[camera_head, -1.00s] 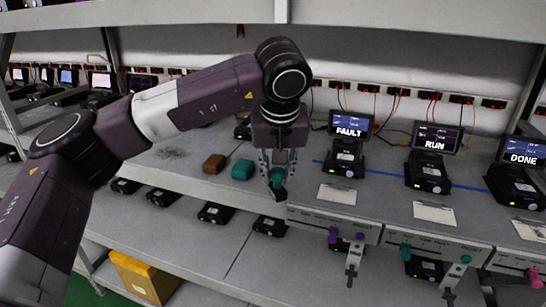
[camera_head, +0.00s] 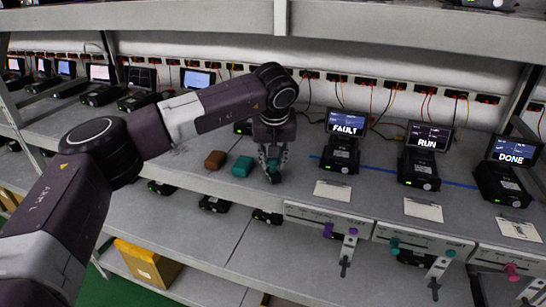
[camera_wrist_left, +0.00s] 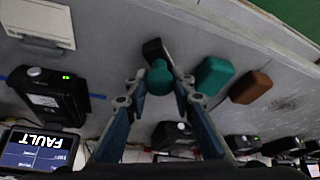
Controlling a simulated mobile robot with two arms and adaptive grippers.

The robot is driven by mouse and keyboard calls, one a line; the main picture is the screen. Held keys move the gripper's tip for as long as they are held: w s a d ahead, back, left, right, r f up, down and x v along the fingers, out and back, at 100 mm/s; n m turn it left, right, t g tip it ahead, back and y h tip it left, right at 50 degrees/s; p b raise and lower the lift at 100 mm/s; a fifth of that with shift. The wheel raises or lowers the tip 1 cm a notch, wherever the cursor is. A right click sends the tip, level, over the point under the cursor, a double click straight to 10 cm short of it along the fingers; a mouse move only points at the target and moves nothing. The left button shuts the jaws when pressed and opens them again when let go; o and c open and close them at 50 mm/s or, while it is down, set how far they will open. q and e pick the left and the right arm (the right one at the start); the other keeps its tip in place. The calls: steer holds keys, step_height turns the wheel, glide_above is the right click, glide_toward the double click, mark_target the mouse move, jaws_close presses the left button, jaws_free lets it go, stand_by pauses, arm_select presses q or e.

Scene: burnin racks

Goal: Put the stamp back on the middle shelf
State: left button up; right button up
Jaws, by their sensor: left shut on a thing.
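My left gripper (camera_head: 272,164) is shut on the stamp (camera_head: 274,177), which has a teal knob and a dark base. The gripper points down at the middle shelf (camera_head: 255,205), close to its front edge. In the left wrist view the fingertips (camera_wrist_left: 158,88) sit on both sides of the stamp's teal knob (camera_wrist_left: 158,76), with the black base beyond it. The stamp looks upright and at or just above the shelf surface; I cannot tell whether it touches. My right gripper is not in view.
A teal block (camera_head: 242,166) and a brown block (camera_head: 215,159) lie left of the stamp. Devices with screens FAULT (camera_head: 343,152), RUN (camera_head: 419,168) and DONE (camera_head: 503,182) stand to the right. White cards (camera_head: 332,190) lie before them. A lower shelf holds more devices.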

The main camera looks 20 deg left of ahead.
arm_select(q)
steer(key=shift+f, duration=0.1)
steer(key=o, duration=0.9)
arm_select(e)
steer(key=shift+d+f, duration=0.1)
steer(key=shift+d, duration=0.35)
arm_select(q)
steer(key=shift+r, duration=0.25)
steer(key=p+v, duration=0.5)
steer(key=v, duration=0.6)
steer(key=shift+s+r+p, duration=0.2)
steer(key=shift+r+p, duration=0.15)
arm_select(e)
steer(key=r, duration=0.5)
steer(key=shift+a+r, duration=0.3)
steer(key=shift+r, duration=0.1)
arm_select(q)
steer(key=shift+d, duration=0.1)
